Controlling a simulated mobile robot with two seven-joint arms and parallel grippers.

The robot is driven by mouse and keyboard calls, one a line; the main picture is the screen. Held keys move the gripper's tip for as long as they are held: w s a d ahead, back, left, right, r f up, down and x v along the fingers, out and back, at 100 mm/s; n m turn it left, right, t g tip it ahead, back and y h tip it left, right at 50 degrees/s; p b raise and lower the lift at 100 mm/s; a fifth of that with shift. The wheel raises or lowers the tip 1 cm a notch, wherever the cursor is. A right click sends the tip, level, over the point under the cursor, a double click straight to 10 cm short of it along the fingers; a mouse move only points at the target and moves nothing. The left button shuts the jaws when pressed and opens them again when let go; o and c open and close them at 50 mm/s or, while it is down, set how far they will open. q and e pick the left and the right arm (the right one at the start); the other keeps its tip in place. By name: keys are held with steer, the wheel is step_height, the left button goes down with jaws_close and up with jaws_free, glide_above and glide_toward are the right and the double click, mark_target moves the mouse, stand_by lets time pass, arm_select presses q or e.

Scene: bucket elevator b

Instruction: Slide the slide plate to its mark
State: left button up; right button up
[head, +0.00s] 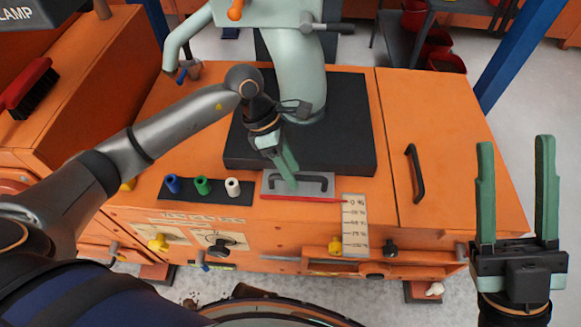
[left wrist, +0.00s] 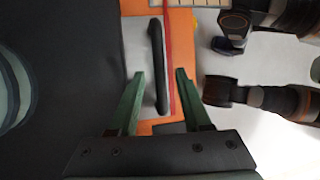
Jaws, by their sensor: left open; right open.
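The slide plate (head: 270,184) is a grey plate with a black bar handle (head: 310,178) and a red line along its front edge. It lies on the orange machine top at the front of a black block. A white scale (head: 355,225) with percent marks hangs down at its right; the red edge is near the 0 % mark. Contact cannot be told. My right gripper (head: 517,150) is open and empty at the right.
Blue, green and white knobs (head: 202,186) stand left of the plate. Yellow and black knobs (head: 335,246) are on the machine front. A hatch with a black handle (head: 415,173) is at the right. A pale green pipe (head: 300,75) rises behind the plate.

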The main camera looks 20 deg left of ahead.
arm_select(q)
jaws_close()
stand_by(1.4)
